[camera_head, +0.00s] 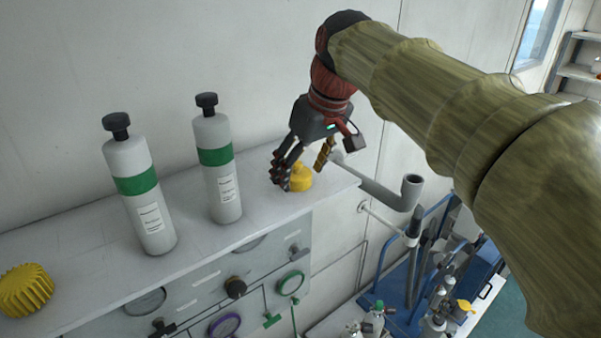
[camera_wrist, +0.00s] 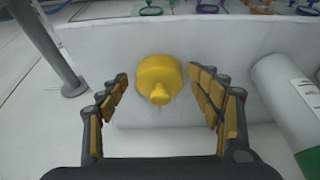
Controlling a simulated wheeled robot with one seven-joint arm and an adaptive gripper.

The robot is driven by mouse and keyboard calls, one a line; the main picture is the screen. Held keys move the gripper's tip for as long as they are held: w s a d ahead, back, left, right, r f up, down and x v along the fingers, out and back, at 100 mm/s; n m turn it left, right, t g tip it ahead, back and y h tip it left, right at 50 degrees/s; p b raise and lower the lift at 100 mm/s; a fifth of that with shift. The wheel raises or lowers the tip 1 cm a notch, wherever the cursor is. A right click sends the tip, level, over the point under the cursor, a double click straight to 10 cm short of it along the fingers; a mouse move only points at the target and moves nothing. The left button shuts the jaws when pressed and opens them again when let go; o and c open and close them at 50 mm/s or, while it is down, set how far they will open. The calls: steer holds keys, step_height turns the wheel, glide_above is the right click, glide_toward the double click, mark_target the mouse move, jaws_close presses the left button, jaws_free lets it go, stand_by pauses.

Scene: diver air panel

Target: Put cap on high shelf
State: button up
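The yellow cap (camera_head: 300,176) rests on the white high shelf (camera_head: 257,205), near its right end. In the wrist view the cap (camera_wrist: 159,79) has a round body with a small knob and lies between my fingers. My gripper (camera_head: 302,176) is over the cap, pointing down. In the wrist view my gripper (camera_wrist: 160,95) is open, with gaps between both padded fingers and the cap. The shelf (camera_wrist: 150,113) also shows beneath the cap there.
Two white bottles with green bands, one nearer (camera_head: 140,188) and one farther (camera_head: 217,165), stand left of the cap. A yellow ribbed object (camera_head: 25,290) sits at the shelf's far left. A grey pipe (camera_head: 385,192) is beyond the right end. A gauge panel (camera_head: 215,290) is below.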

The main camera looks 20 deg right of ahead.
steer(key=b+v, duration=0.1)
steer(key=v, duration=1.1)
steer(key=s+f+m, duration=0.1)
steer(key=s+f, duration=0.4)
steer(key=f, duration=0.5)
steer(key=s+a+f+m+t+h, duration=0.1)
steer(key=s+f, duration=0.5)
steer(key=f, duration=0.5)
steer(key=s+f+m, duration=0.1)
steer(key=s+f, duration=0.4)
steer(key=f, duration=0.5)
steer(key=shift+s+a+f+m, duration=0.25)
steer(key=shift+f+m, duration=0.05)
steer(key=shift+f, duration=0.05)
steer(key=shift+f, duration=0.1)
